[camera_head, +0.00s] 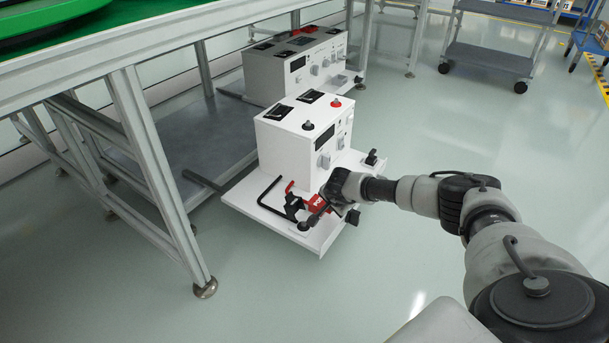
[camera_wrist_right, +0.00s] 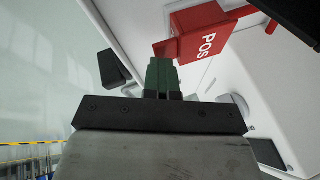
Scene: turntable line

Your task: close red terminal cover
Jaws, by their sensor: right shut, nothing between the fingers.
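The red terminal cover, marked "POS" (camera_wrist_right: 203,34), is at the top of the right wrist view, above the white tray. It also shows in the head view as a small red block (camera_head: 317,201) on the tray in front of the white device box. I cannot tell how far its lid stands open. My right gripper (camera_wrist_right: 162,66) is shut and empty; its green fingertips are close to the cover's lower left edge, and I cannot tell whether they touch. In the head view my right gripper (camera_head: 318,215) is beside the cover, partly hiding it. My left gripper is out of view.
The white device box (camera_head: 286,138) with knobs and black sockets stands on the white tray (camera_head: 262,209). A black bent bar (camera_head: 268,192) rises at the tray's left. A second device (camera_head: 268,75) stands behind. Table legs (camera_head: 160,170) are left; open floor (camera_head: 400,270) lies in front.

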